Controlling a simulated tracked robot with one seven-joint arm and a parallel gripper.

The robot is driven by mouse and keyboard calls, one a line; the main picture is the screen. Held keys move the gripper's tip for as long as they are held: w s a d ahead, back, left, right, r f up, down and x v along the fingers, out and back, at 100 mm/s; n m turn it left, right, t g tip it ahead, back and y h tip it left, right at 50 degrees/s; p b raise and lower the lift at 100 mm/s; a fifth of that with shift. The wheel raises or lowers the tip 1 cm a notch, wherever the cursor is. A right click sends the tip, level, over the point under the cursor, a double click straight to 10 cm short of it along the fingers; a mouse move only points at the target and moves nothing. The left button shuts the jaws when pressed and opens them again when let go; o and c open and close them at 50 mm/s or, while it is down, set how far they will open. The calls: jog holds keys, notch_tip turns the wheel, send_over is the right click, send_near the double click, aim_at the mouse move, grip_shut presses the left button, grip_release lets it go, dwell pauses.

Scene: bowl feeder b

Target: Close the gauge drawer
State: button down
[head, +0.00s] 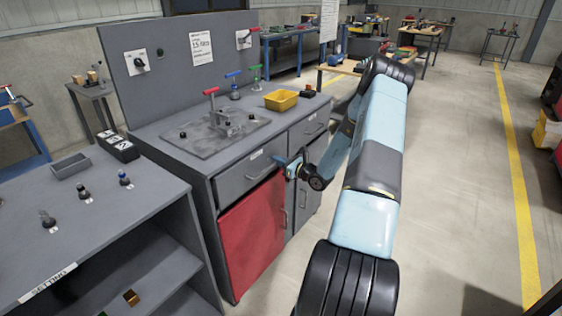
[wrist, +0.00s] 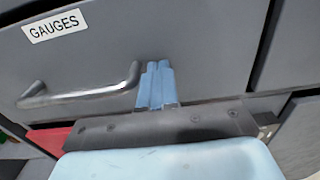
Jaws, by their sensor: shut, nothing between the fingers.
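The gauge drawer (head: 238,182) is the grey left drawer of the workbench, above a red door. In the wrist view its front (wrist: 200,45) carries a GAUGES label (wrist: 54,24) and a metal bar handle (wrist: 85,94). The front looks about flush with the cabinet; a small gap cannot be ruled out. My gripper (head: 292,165) is at the right part of this front. In the wrist view its blue fingers (wrist: 156,78) are shut together and empty, just right of the handle's right end. They are at or very near the front; contact is unclear.
The red door (head: 252,235) is below the drawer, and a second grey drawer (head: 309,128) is to the right. The bench top holds a clamp plate (head: 190,140) and a yellow bin (head: 281,100). A grey shelf unit (head: 110,215) stands at left.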

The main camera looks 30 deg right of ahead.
jog(key=v, duration=1.4)
jog(key=s+a+r+n+g+y, duration=0.1)
jog(key=s+a+r+n+g, duration=0.3)
jog(key=a+r+n+g, duration=0.45)
jog(key=s+a+r+n+g+y, duration=0.2)
jog(key=s+a+r+n+g, duration=0.25)
jog(key=a+r+n, duration=0.7)
jog(key=s+a+r+n+h, duration=0.2)
jog(key=s+r+n+h, duration=0.1)
jog(key=s+r, duration=0.3)
jog(key=s+a+r+n+t+h, duration=0.1)
jog(key=s+r+n+h, duration=0.3)
jog(key=s, duration=0.5)
jog(key=s+a+r+n+t+h, duration=0.1)
jog(key=s+a+r+n+h, duration=0.2)
jog(key=s+r, duration=0.4)
jog(key=shift+s+a+r+n+h, duration=0.2)
jog(key=shift+a+r+n+h, duration=0.25)
jog(key=shift+r, duration=0.2)
